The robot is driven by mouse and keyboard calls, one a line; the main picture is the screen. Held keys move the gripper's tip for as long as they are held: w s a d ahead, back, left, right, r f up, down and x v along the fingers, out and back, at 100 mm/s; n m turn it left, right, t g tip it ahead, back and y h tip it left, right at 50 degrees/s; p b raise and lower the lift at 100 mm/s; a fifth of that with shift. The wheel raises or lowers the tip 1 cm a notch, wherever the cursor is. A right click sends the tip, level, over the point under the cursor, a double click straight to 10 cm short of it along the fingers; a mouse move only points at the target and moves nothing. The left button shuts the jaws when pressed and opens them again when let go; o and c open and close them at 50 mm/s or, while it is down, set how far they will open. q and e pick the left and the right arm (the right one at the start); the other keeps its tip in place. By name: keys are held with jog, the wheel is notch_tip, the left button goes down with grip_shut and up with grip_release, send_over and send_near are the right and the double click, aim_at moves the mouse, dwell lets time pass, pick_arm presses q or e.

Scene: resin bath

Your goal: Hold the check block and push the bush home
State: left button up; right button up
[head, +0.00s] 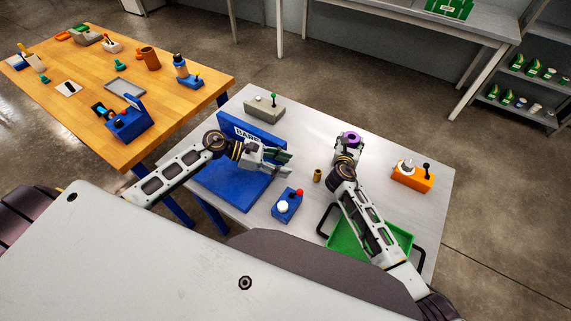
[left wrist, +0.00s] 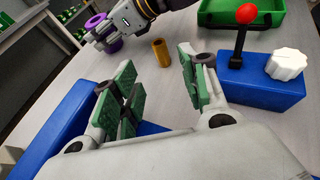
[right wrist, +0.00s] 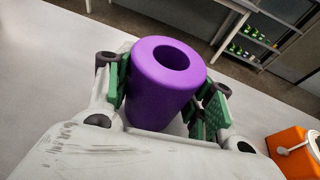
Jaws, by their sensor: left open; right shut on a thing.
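The purple round check block (head: 350,138) has a hole in its top. My right gripper (head: 347,150) is shut on it, over the middle of the grey table. In the right wrist view the block (right wrist: 165,85) stands between the two green-padded fingers, its hole facing up and empty. The brass-coloured bush (head: 317,175) stands upright on the table, left of my right forearm and apart from both grippers. It also shows in the left wrist view (left wrist: 162,53). My left gripper (head: 284,158) is open and empty beside the blue stand, with the bush beyond its fingertips.
A blue lettered stand (head: 235,185) lies under my left gripper. A blue box with a red-topped lever (head: 287,205) sits in front. A green tray (head: 345,236) is partly under my right arm. An orange box (head: 413,178) stands right, a grey one (head: 264,107) behind. A wooden table (head: 190,60) stands left.

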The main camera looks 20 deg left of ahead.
pick_arm(q)
jog(key=shift+o, duration=0.5)
jog(key=shift+d, duration=0.1)
jog(key=shift+d+r+m+g+y, duration=0.55)
jog(key=shift+d+r+g, duration=0.6)
jog(key=shift+d, duration=1.25)
jog(key=n+y, duration=0.1)
jog(key=y, duration=0.6)
send_near(319, 172)
jog(key=shift+a+r+g, duration=0.1)
jog(key=shift+r+g, duration=0.15)
jog(key=shift+r, duration=0.6)
jog(key=shift+y, duration=0.25)
jog(key=shift+x, duration=3.45)
